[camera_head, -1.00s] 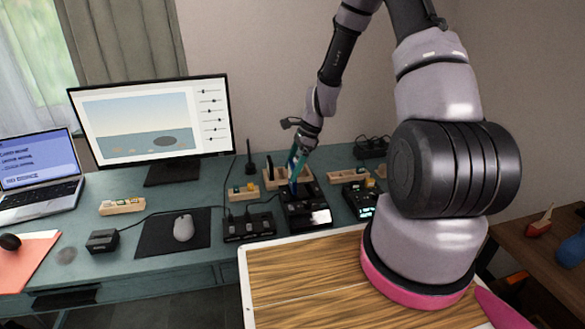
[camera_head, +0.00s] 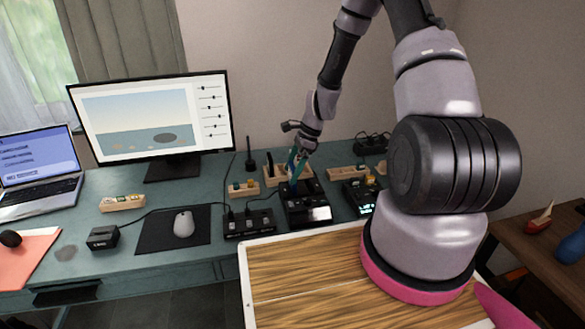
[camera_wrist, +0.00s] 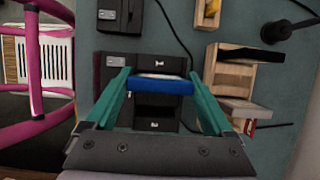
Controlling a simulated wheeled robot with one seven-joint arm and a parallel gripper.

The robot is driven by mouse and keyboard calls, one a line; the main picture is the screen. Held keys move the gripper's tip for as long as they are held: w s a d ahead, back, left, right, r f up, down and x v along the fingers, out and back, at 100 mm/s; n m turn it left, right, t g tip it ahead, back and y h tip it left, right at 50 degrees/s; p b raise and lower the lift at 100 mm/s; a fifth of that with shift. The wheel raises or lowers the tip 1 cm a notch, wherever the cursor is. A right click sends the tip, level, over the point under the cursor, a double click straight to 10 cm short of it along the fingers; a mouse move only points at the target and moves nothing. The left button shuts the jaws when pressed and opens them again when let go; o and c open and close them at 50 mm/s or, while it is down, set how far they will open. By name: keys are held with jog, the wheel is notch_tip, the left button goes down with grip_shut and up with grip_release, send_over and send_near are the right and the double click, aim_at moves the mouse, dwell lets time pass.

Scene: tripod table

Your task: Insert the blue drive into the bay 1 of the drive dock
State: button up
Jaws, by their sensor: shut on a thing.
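The blue drive (camera_wrist: 161,88) is held between the teal fingers of my gripper (camera_wrist: 160,76), one finger at each end of it. In the wrist view the drive lies over the black drive dock (camera_wrist: 115,61), with a dark bay opening (camera_wrist: 158,114) visible just below it. In the head view my gripper (camera_head: 294,178) points down at the back part of the dock (camera_head: 306,215). The fingers hide most of the drive there. I cannot tell how deep the drive sits in a bay, or which bay number it is at.
Wooden holders (camera_wrist: 240,72) stand close to the right in the wrist view. A black box with cables (camera_head: 248,222) is left of the dock, and a device with a lit display (camera_head: 360,197) is right of it. A mouse (camera_head: 183,224) lies farther left.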

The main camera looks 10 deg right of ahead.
jog(key=shift+f, duration=1.45)
jog(key=o, duration=1.2)
jog(key=shift+o, duration=0.2)
jog(key=v, duration=1)
jog(key=shift+d+r, duration=0.2)
jog(key=shift+r, duration=0.1)
